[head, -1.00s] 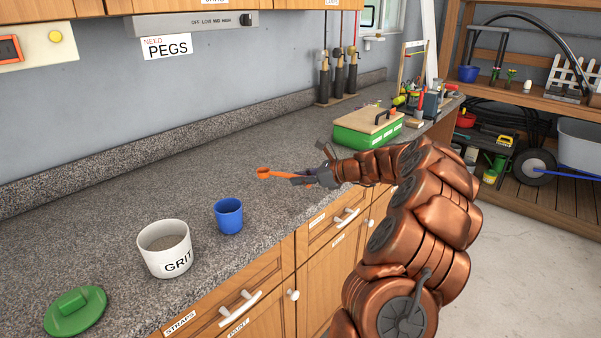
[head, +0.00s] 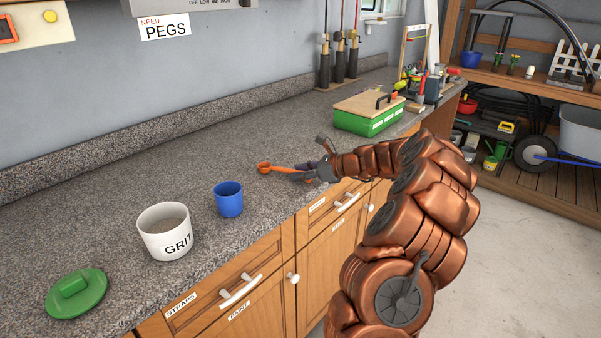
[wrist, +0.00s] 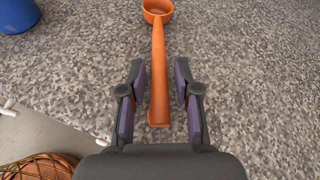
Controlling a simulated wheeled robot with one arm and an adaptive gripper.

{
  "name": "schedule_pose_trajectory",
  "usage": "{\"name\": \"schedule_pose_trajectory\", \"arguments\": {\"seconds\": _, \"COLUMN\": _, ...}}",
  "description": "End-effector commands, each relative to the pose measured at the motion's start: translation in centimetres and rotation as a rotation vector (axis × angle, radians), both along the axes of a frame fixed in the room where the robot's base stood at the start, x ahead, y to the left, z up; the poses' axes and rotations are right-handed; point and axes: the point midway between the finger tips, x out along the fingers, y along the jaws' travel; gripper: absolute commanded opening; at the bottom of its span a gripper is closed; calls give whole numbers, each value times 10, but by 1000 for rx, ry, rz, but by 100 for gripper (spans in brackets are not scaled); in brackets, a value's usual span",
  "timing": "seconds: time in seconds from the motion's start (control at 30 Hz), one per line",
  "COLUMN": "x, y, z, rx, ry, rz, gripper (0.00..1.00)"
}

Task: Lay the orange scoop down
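The orange scoop (head: 264,168) lies on the speckled countertop (head: 110,210). Its cup points away from my gripper in the wrist view, and its long handle (wrist: 158,80) runs back between my fingers. My gripper (wrist: 160,72) is open, with a finger on each side of the handle and a visible gap on both sides. In the head view my gripper (head: 310,171) is low at the handle end, close to the counter, and its fingers partly hide the handle.
A blue cup (head: 228,200) and a white GRIT pot (head: 165,240) stand left of the scoop, with a green lid (head: 76,293) farther left. A green box with a wooden lid (head: 368,113) stands behind my arm. The counter behind the scoop is clear.

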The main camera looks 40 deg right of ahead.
Motion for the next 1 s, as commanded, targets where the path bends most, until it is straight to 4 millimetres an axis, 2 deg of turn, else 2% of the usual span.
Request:
{"name": "schedule_pose_trajectory", "arguments": {"seconds": 0.1, "x": 0, "y": 0, "z": 0, "rx": 0, "ry": 0, "rz": 0, "gripper": 45}}
{"name": "schedule_pose_trajectory", "arguments": {"seconds": 0.37, "x": 0, "y": 0, "z": 0, "rx": 0, "ry": 0, "rz": 0, "gripper": 45}}
{"name": "schedule_pose_trajectory", "arguments": {"seconds": 0.53, "x": -9, "y": -6, "z": 5, "rx": -1, "ry": -1, "rz": -3, "gripper": 45}}
{"name": "schedule_pose_trajectory", "arguments": {"seconds": 1.0, "x": -76, "y": -44, "z": 37, "rx": -1, "ry": -1, "rz": -6, "gripper": 45}}
